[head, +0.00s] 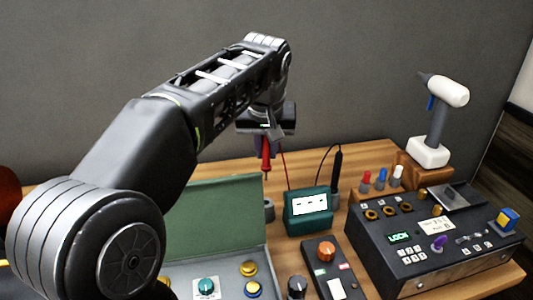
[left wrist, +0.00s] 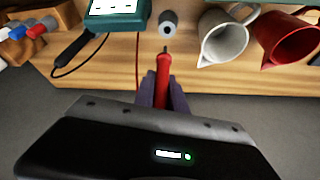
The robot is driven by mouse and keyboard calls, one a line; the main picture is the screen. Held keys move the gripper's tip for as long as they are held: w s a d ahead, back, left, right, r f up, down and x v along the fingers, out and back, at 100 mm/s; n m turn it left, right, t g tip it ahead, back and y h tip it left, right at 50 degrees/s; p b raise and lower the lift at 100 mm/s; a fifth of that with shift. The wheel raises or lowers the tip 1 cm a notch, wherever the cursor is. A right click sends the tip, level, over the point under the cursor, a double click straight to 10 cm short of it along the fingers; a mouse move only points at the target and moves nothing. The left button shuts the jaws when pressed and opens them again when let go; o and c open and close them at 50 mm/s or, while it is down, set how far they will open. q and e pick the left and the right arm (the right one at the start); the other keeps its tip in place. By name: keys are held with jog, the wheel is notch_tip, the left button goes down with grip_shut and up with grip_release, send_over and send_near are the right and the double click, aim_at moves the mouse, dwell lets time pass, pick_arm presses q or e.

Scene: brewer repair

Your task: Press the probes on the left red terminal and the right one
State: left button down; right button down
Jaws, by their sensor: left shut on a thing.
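My left gripper (head: 266,140) is shut on the red probe (head: 266,163), which hangs tip down above the table near an empty-looking grey holder (head: 268,209). In the left wrist view the red probe (left wrist: 163,78) stands between the fingers (left wrist: 163,96), with its tip near the grey holder (left wrist: 168,24). The black probe (head: 337,168) stands in its holder behind the teal meter (head: 308,212). The black brewer panel (head: 425,270) has several brass rings (head: 388,212). I cannot make out which are the red terminals. My right gripper is out of view.
A wooden rack holds red (head: 366,180), blue and white pegs. A green open case (head: 215,215) and a box with an orange knob (head: 326,250) are in front. A white jug (left wrist: 222,40) and red jug (left wrist: 290,40) stand near.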

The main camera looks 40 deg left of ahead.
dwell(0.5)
